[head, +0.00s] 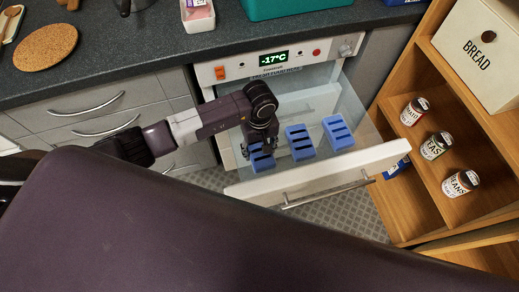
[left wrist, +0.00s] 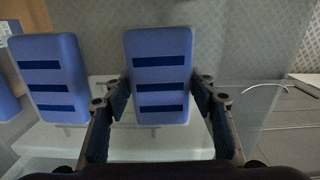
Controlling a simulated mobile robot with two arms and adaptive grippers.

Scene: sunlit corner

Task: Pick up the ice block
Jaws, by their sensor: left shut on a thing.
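Three blue ice blocks with dark slots stand in the open freezer drawer (head: 330,170): the left block (head: 262,161), the middle block (head: 300,143) and the right block (head: 337,132). My left gripper (head: 257,147) reaches down into the drawer and is shut on the left block, hiding its upper part in the head view. In the left wrist view the held block (left wrist: 158,75) sits between the two fingers (left wrist: 160,92), and another block (left wrist: 50,80) stands beside it, apart from the fingers. I cannot tell whether the held block touches the drawer floor. My right gripper is not in view.
The freezer's control panel (head: 274,62) reads -17°C above the drawer. The white drawer front with its handle (head: 327,193) closes off the near side. A wooden shelf with several cans (head: 433,147) and a bread box (head: 482,55) stands right. The dark counter (head: 120,50) lies behind.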

